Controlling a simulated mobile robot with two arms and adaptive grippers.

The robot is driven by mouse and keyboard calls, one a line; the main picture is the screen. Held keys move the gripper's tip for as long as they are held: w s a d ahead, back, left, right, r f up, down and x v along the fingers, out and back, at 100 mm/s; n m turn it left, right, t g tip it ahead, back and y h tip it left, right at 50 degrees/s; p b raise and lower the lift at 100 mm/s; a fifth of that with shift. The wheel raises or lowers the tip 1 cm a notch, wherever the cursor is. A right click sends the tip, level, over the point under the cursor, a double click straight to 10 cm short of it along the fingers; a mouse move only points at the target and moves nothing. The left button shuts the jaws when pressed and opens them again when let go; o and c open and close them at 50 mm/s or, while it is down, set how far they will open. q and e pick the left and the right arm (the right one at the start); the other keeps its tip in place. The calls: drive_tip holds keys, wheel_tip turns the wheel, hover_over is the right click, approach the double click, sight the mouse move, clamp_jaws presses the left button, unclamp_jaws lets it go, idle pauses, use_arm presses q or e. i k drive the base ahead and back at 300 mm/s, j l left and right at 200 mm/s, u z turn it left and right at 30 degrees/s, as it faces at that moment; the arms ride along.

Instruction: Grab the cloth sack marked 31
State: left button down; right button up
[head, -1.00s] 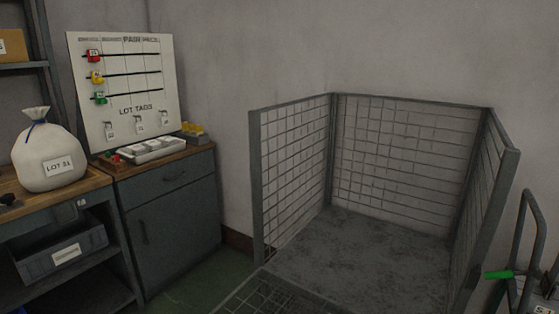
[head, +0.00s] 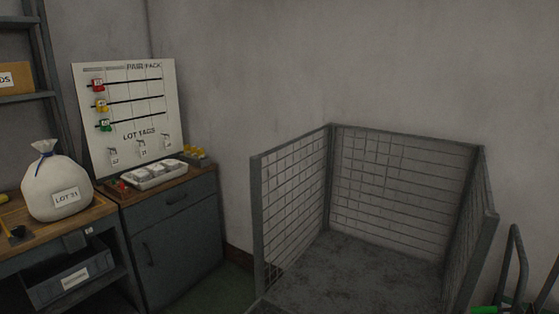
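The cloth sack (head: 57,178) is off-white, tied at the neck with a dark blue tie, and carries a white label reading LOT 31. It stands upright on the wooden top of the workbench (head: 98,208) at the left of the head view. Nothing covers it. Neither of my grippers shows in the head view, so nothing is seen touching the sack.
A grey cabinet (head: 178,240) beside the bench bears a white tray (head: 153,174) and a pair board (head: 130,110) with lot tags. A wire mesh cage (head: 400,185) fills the middle and right. A grey bin (head: 70,280) sits under the bench.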

sight(55, 187)
drive_tip(key=u, duration=1.35)
